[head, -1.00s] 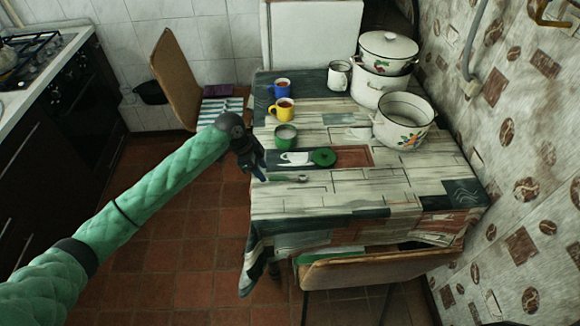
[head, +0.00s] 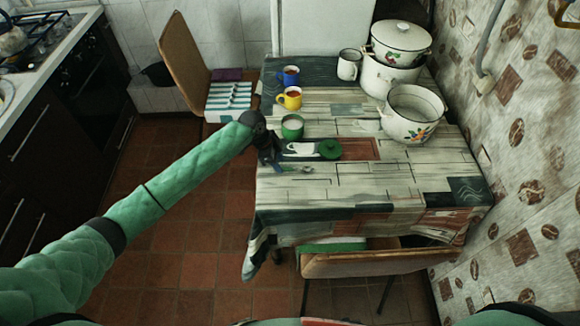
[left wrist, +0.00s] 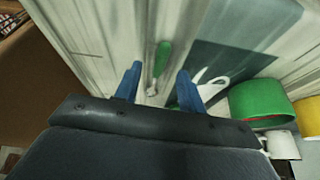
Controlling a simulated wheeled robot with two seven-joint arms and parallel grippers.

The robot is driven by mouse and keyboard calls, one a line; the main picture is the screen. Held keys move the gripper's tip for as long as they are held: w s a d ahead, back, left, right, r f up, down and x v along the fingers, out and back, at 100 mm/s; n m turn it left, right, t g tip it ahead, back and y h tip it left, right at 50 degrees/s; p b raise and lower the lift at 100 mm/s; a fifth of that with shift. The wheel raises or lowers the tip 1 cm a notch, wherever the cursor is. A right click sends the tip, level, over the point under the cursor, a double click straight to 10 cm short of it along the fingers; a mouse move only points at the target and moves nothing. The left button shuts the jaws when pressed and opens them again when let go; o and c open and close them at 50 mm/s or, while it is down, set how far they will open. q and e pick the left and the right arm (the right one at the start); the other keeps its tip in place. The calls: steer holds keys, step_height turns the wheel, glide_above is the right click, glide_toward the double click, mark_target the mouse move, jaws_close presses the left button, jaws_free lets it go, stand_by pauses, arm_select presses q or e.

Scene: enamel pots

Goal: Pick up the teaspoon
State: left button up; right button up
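The teaspoon (head: 304,169) lies on the tablecloth near the table's left side. In the left wrist view the teaspoon (left wrist: 162,60) shows a green part at the far end and a pale metal part nearer me. My left gripper (head: 276,163) is over the table's left edge, at the left end of the spoon. In the left wrist view the gripper's (left wrist: 160,70) two blue fingers are apart, with the spoon in line with the gap between them. Nothing is gripped. How high the fingers are above the cloth is unclear. My right gripper is out of view.
A green mug (head: 292,127), a yellow mug (head: 289,98) and a blue mug (head: 288,76) stand beyond the gripper. Enamel pots (head: 413,116) stand at the right. The table's front right is clear.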

arm_select(q)
steer(key=shift+x, duration=1.05)
steer(key=c, duration=0.9)
jaws_close()
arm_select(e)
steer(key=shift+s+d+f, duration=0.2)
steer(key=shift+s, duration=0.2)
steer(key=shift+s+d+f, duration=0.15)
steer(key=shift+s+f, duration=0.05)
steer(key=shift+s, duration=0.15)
arm_select(q)
steer(key=shift+r, duration=0.15)
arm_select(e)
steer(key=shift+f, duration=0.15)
